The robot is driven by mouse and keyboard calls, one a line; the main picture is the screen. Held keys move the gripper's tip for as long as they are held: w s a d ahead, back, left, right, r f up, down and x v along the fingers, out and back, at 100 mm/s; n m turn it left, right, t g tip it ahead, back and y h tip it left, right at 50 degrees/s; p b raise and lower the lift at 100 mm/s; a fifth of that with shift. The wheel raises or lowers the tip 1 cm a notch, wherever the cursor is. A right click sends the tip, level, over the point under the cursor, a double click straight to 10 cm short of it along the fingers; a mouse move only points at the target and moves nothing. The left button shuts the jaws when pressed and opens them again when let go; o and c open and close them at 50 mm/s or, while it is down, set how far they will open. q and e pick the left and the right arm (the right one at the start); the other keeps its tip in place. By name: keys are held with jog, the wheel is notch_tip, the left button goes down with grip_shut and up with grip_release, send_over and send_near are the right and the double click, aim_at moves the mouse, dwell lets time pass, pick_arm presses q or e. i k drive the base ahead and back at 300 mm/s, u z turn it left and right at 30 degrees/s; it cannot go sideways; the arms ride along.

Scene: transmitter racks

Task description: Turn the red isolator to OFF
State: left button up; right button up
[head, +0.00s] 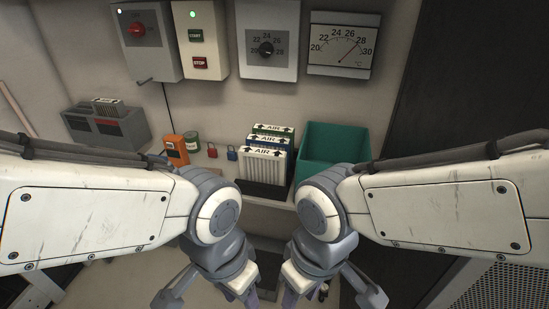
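The red isolator (136,29) is a round red knob on a grey plate, on the front of a pale wall box (147,62) at the upper left of the head view. Its pointer and markings are too small to read. A small light glows on the box above it. My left gripper (247,295) and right gripper (289,296) point down at the bottom centre, far below and to the right of the knob. Their fingertips are partly hidden or cut off, so I cannot tell their opening. I see nothing held in them.
A start/stop box (196,48), a thermostat (269,65) and a temperature dial (341,48) share the wall. On the shelf stand a grey bin (118,133), an orange meter (176,151), small padlocks (212,151), AIR filters (263,165) and a green crate (336,142).

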aim_at(137, 29)
jog(key=u, duration=0.8)
jog(key=i, duration=0.45)
